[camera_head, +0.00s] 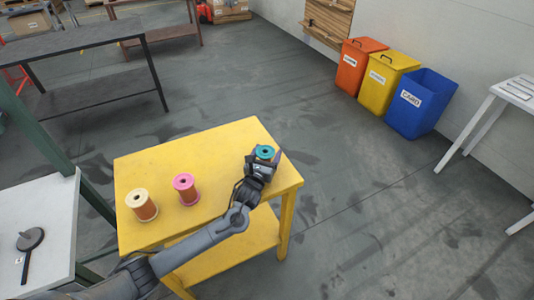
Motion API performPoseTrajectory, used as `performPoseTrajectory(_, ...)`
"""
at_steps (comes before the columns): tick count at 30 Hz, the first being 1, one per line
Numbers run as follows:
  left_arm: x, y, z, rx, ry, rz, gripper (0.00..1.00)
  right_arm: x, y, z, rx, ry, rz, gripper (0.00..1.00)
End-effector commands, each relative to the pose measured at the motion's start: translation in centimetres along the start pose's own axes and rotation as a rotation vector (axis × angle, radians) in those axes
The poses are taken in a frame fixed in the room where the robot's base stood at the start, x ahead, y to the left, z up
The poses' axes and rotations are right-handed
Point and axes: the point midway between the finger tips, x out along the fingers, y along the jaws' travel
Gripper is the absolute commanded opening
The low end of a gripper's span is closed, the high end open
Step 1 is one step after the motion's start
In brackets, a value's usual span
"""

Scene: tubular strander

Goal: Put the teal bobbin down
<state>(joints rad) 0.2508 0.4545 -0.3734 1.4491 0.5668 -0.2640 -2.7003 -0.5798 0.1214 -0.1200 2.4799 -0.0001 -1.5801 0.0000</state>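The teal bobbin (265,152) is at the right end of the yellow table (215,150), partly hidden by my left gripper (262,163). My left gripper is at the bobbin, with its fingers around it below the teal top flange. The bobbin looks upright. Its lower part is hidden, so I cannot tell whether it touches the table. My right gripper is not in view.
A pink bobbin (185,188) and a cream bobbin (141,204) stand on the table's left part. A white surface (45,235) is at left, a dark workbench (75,40) behind. Orange (352,68), yellow (385,80) and blue (420,105) bins stand by the wall.

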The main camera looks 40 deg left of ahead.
Motion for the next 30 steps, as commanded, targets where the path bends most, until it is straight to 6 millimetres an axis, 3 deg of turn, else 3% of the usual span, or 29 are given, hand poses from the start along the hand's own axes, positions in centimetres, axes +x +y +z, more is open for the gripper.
performPoseTrajectory(4, 0.0, 0.0, 0.0, 0.000, 0.000, 0.000, 0.95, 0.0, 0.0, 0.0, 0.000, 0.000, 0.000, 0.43)
performPoseTrajectory(15, -0.1, 0.0, 0.4, 0.001, 0.000, 0.000, 0.95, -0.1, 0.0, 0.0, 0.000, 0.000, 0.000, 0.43)
performPoseTrajectory(20, -1.9, 0.0, 0.5, 0.002, 0.001, -0.001, 0.95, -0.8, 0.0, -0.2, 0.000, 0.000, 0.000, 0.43)
performPoseTrajectory(30, -8.2, 0.0, 0.5, 0.001, 0.002, -0.002, 0.95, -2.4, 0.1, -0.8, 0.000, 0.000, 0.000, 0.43)
